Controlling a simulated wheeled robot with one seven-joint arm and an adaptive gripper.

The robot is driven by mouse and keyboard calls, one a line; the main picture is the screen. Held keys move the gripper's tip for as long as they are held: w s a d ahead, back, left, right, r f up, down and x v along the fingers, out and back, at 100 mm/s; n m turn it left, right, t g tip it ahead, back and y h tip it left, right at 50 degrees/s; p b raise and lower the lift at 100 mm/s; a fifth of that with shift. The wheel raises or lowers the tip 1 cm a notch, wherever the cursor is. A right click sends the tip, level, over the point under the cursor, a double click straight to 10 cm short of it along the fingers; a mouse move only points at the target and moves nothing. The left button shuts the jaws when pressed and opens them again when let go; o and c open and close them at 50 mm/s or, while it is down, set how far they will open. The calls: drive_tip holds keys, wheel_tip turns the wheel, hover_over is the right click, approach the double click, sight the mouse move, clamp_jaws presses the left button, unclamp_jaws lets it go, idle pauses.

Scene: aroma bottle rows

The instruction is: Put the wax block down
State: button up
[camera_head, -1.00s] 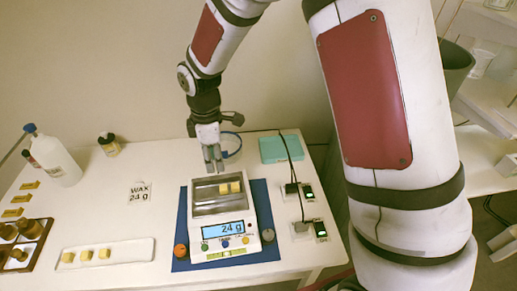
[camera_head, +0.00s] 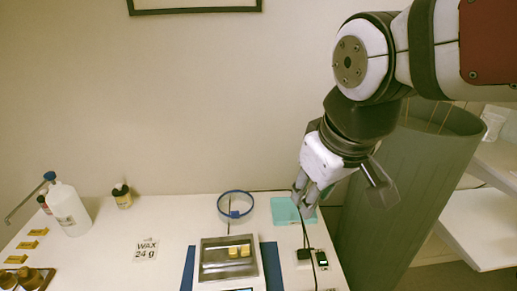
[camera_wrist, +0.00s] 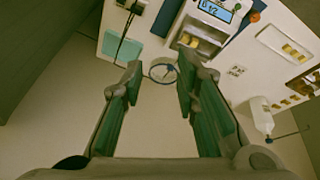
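Two yellow wax blocks (camera_head: 239,251) rest in the metal pan of the digital scale (camera_head: 214,271), which stands on a blue mat (camera_head: 273,266). The blocks also show in the wrist view (camera_wrist: 194,41). My gripper (camera_head: 309,200) is up and to the right of the scale, in front of the teal pad in the head view. In the wrist view my gripper (camera_wrist: 160,75) has its fingers apart with nothing held. A white tray (camera_wrist: 270,37) with more wax blocks shows in the wrist view. The scale's lower front is cut off in the head view.
A "WAX 24 g" card (camera_head: 146,250), a small jar (camera_head: 122,196) and a white bottle (camera_head: 68,209) are left. The teal pad (camera_head: 286,211) and a black-cabled device (camera_head: 304,258) are right. A grey-green bin (camera_head: 415,170) stands beyond.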

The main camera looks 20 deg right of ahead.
drive_tip(key=s+m, duration=0.2)
drive_tip(key=s, duration=0.1)
drive_tip(key=s+d+m, duration=0.1)
drive_tip(key=s, duration=0.1)
drive_tip(key=shift+s+r+t, duration=0.15)
drive_tip(key=shift+r+t, duration=0.15)
drive_tip(key=shift+t, duration=0.1)
idle(2.9)
